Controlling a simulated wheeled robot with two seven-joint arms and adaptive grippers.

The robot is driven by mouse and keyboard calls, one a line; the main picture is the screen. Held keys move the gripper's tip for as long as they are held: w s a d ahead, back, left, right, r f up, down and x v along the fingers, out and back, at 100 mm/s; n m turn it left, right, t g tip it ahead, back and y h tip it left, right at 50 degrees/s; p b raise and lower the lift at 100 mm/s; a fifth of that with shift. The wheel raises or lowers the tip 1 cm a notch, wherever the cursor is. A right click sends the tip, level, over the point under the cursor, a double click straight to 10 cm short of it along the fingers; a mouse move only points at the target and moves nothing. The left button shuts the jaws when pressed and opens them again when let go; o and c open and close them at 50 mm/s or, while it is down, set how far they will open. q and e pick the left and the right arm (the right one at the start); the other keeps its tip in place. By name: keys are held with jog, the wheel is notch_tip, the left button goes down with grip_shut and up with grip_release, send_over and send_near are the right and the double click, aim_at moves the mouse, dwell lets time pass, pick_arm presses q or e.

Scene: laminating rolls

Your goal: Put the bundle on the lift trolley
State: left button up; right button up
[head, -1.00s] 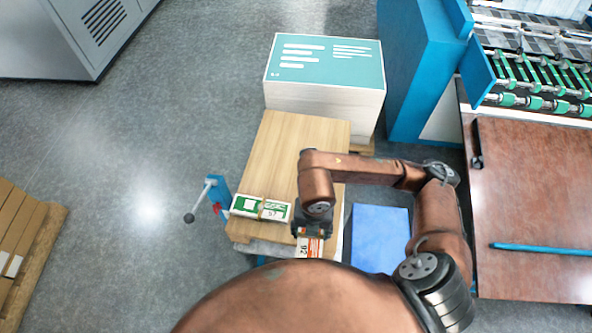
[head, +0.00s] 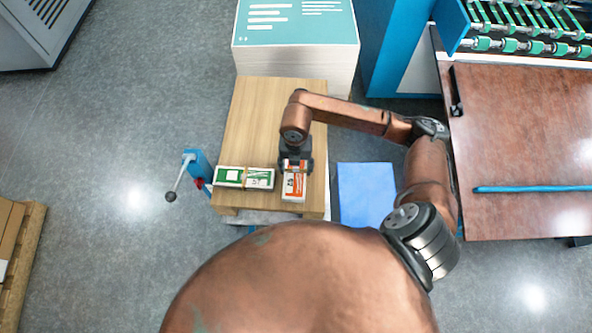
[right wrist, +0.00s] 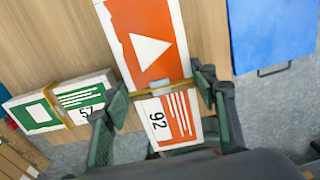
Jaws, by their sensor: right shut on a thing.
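An orange and white bundle (head: 293,187) marked 92 is at the near right part of a wooden-topped trolley (head: 262,115). My right gripper (head: 295,165) is shut on this bundle. In the right wrist view the orange bundle (right wrist: 150,45) runs between the two fingers (right wrist: 170,95), with a yellow band around it. I cannot tell whether it touches the wooden top. A green and white bundle (head: 244,177) marked 57 lies on the top just to the left; it also shows in the right wrist view (right wrist: 62,105). My left gripper is not in view.
A tall stack with a teal top (head: 296,22) stands behind the trolley. A blue panel (head: 366,193) lies to its right. A lever (head: 178,178) with a dark knob sticks out on its left. A brown table (head: 525,150) is at the right. The wooden top behind the bundles is clear.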

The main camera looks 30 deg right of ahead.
aim_at(296, 172)
jog(key=shift+w+d+f, duration=0.1)
jog(key=shift+w+f, duration=0.1)
jog(key=shift+f, duration=0.1)
jog(key=shift+w+f+b, duration=0.1)
jog(key=shift+f+b, duration=0.2)
jog(key=shift+f, duration=1.3)
jog(key=shift+f, duration=0.15)
jog(key=o, duration=1.4)
jog(key=shift+o, duration=0.2)
notch_tip(296, 172, up, 12)
jog(key=shift+r+p, duration=0.15)
jog(key=shift+p, duration=0.6)
